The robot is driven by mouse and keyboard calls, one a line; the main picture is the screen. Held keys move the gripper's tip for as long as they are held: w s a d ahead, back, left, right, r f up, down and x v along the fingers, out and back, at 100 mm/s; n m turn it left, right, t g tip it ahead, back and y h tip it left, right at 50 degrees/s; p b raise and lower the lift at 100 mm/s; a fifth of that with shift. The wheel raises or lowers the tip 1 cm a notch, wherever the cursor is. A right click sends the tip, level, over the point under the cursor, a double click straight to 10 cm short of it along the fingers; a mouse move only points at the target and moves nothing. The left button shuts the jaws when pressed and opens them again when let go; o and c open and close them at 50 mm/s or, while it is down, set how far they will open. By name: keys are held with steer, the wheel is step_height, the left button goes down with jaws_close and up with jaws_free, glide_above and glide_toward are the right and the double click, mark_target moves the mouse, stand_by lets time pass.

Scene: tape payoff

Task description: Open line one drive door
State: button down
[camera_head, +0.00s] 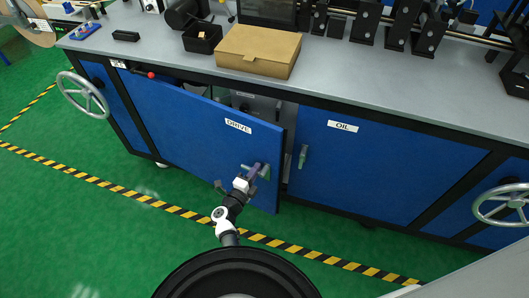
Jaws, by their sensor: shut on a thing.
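The drive door (190,137) is a blue panel with a white "DRIVE" label (238,126) on the front of the long machine bench. It stands partly open, its right edge swung out from the frame, and a dark gap with grey parts shows behind it. My gripper (260,170) is at the door's handle (264,171), near the door's right edge, and is shut on it. The fingers partly hide the handle.
The blue "OIL" door (375,170) to the right is shut, with a green-grey handle (303,156). Handwheels stand at left (82,95) and right (505,205). A cardboard box (257,52) lies on the bench top. Green floor with striped tape (170,208) is clear in front.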

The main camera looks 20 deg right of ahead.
steer(key=w+a+p+v, duration=0.1)
steer(key=w+a+v, duration=0.1)
steer(key=v, duration=1.5)
steer(key=shift+a+g, duration=0.3)
steer(key=shift+w+r, duration=0.1)
steer(key=c, duration=1.4)
jaws_free()
steer(key=shift+d, duration=0.1)
steer(key=b+v, duration=0.4)
steer(key=v, duration=0.9)
steer(key=shift+s+a+f, duration=0.2)
steer(key=shift+s+a, duration=0.05)
steer(key=shift+a, duration=0.1)
